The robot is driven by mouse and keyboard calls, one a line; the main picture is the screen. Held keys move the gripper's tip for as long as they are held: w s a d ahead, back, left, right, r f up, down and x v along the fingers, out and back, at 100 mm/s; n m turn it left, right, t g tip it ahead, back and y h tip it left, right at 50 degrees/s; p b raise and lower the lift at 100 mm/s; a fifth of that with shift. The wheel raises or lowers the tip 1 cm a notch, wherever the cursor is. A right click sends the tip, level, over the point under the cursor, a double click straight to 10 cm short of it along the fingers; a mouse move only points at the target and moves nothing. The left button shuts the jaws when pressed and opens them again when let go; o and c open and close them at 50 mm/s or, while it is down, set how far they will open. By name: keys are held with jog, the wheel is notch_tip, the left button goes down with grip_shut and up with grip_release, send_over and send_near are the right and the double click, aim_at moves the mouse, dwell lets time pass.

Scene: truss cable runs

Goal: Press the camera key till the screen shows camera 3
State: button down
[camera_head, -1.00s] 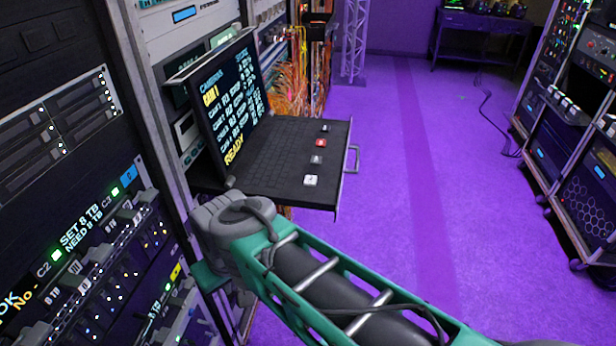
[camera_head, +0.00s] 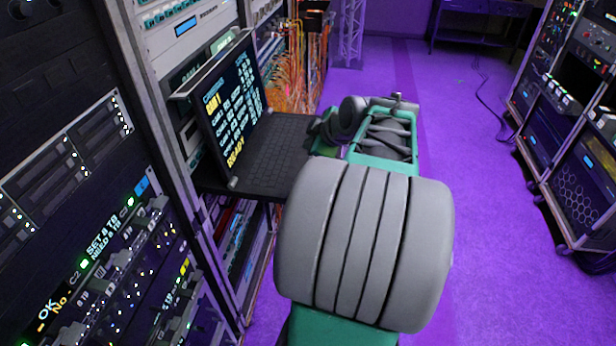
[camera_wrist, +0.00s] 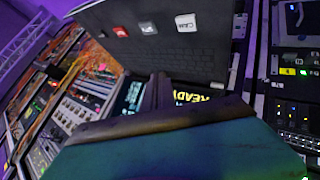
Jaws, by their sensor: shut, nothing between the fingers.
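The console screen (camera_head: 232,98) in the head view shows a camera list with a yellow line that seems to read CAM 1, and a yellow READY at the bottom. A white key labelled "Cam" (camera_wrist: 185,23) shows at the top of the wrist view, on the dark keyboard tray (camera_wrist: 210,55). In the head view my arm hides the keys, and only the left part of the tray shows. My gripper (camera_wrist: 160,80) is shut and empty in the wrist view. It appears below and left of the white key in the picture, apart from it.
A grey key (camera_wrist: 148,28) and a red key (camera_wrist: 120,31) sit in a row with the white one. Equipment racks (camera_head: 70,180) stand close on the left. More racks (camera_head: 575,130) stand on the right.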

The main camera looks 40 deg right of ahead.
jog(key=shift+f, duration=0.1)
notch_tip(320, 180, down, 8)
jog(key=b, duration=0.4)
jog(key=shift+f+b, duration=0.15)
jog(key=shift+b, duration=0.2)
jog(key=shift+f, duration=0.2)
dwell(1.5)
jog(key=shift+f+b, duration=0.45)
jog(key=shift+b, duration=0.4)
jog(key=shift+f+b, duration=0.4)
jog(key=shift+b, duration=0.15)
dwell(0.5)
jog(key=shift+r+p, duration=0.3)
jog(key=shift+r, duration=0.55)
